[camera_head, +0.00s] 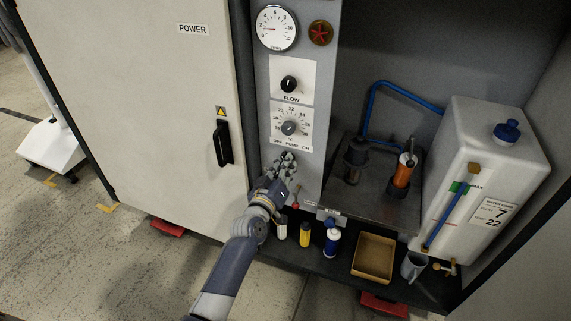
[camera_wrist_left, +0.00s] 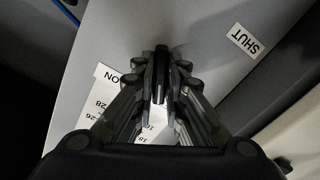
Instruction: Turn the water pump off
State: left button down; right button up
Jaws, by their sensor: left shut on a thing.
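The grey control panel (camera_head: 322,120) carries a label reading "OFF PUMP ON" (camera_head: 291,143). My left gripper (camera_head: 287,160) is at the panel just below this label and covers the pump switch in the head view. In the left wrist view, my left gripper (camera_wrist_left: 160,75) has its fingers close together around a narrow dark piece (camera_wrist_left: 160,88), which looks like the pump switch. The "ON" end of the label shows left of the fingers. The exact position of the switch is hidden. My right gripper is in neither view.
A red-tipped lever (camera_head: 296,200) is below. Bottles, a tray (camera_head: 374,258) and a white tank (camera_head: 470,180) stand right. The POWER cabinet door (camera_head: 165,100) is left.

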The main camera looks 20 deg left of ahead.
pick_arm(q)
jog(key=shift+n, duration=0.3)
jog(key=c, duration=1.6)
grip_release()
jog(key=shift+c, duration=0.2)
jog(key=shift+s, duration=0.1)
jog(key=s, duration=1.1)
jog(key=shift+s+a, duration=0.35)
jog(key=shift+s, duration=0.05)
